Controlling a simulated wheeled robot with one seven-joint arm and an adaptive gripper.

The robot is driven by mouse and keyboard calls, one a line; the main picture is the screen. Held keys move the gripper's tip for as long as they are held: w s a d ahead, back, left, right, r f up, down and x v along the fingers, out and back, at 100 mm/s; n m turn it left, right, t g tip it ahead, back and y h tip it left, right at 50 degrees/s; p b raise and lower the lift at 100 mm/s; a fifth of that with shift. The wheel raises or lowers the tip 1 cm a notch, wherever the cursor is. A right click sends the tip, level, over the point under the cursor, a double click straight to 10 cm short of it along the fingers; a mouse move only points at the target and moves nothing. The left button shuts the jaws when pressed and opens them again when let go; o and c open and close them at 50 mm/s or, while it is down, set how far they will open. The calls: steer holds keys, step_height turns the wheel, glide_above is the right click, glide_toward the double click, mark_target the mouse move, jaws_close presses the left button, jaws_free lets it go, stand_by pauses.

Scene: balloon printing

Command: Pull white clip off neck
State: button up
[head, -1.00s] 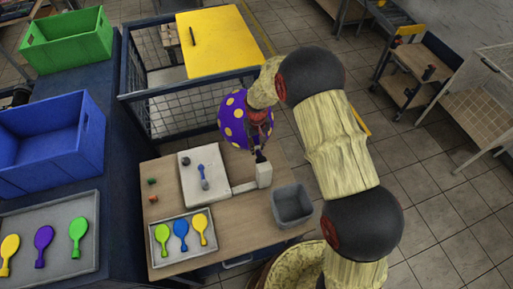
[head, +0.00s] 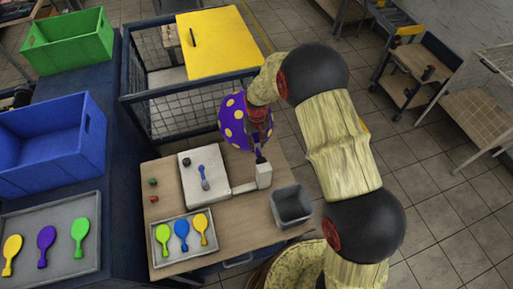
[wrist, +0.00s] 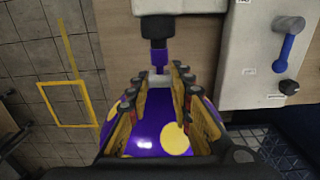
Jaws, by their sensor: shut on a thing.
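A purple balloon with yellow dots (head: 231,130) hangs at the far right edge of the wooden table, partly behind my gripper (head: 261,148). In the wrist view the balloon (wrist: 150,132) fills the space between the fingers. Its purple neck (wrist: 158,60) runs up to a black nozzle (wrist: 157,28). The white clip (wrist: 158,73) is a small pale piece across the neck, just below the nozzle. My gripper (wrist: 158,80) is shut on the clip, with one finger on each side. The clip is too small to make out in the head view.
The white printer (head: 207,175) with its lever (head: 204,178) stands beside the nozzle post (head: 264,175). A grey bin (head: 291,205) and a tray of flat balloons (head: 158,257) are on the table.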

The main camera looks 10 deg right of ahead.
mark_target(257, 144)
steer(key=shift+r+p, duration=1.65)
steer(key=shift+r, duration=2.15)
